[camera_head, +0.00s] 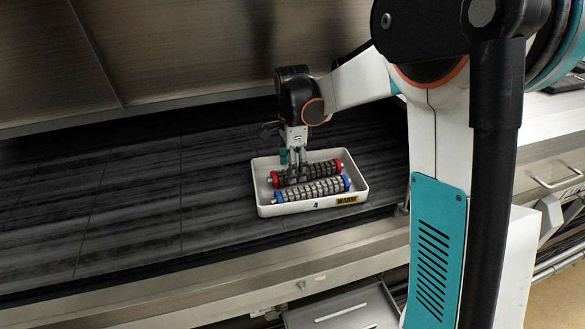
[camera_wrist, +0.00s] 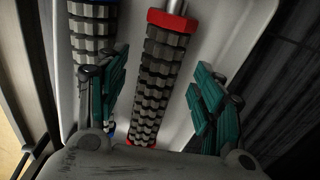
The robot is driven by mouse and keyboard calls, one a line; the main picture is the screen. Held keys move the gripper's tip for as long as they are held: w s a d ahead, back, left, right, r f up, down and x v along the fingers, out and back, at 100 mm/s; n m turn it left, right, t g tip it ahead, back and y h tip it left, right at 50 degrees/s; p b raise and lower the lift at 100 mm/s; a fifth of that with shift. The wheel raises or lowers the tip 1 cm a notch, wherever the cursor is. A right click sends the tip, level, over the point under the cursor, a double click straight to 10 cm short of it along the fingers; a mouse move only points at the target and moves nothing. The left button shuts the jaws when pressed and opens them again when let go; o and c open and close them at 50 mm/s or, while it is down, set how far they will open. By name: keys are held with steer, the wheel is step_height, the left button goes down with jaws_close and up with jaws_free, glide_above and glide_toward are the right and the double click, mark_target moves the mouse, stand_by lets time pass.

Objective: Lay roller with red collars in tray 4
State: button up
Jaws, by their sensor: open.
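The roller with red collars (camera_head: 308,173) lies in the white tray marked 4 (camera_head: 353,207), along its back side. The tray also bears a yellow WARM label. My gripper (camera_head: 298,176) is down over the red-collared roller. In the wrist view this roller (camera_wrist: 160,75) lies between the teal fingers of my gripper (camera_wrist: 158,105), with a gap on both sides. The fingers are open and apart from it. A roller with blue collars (camera_head: 311,190) lies in front of it in the same tray, and it shows at the left in the wrist view (camera_wrist: 95,40).
The tray stands on a dark slatted surface (camera_head: 130,200) near its front metal edge (camera_head: 190,290). The surface left of the tray is clear. A metal wall or hood (camera_head: 180,50) rises behind. The left finger is close to the blue-collared roller.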

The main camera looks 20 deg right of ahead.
step_height(320, 180, up, 10)
steer(key=p, duration=0.3)
steer(key=s+r+n+t, duration=0.5)
steer(key=s+n, duration=0.4)
steer(key=s, duration=0.5)
steer(key=s+f+n+t, duration=0.2)
steer(key=s+n, duration=0.7)
steer(key=s, duration=0.3)
steer(key=shift+f, duration=0.2)
steer(key=shift+d, duration=0.1)
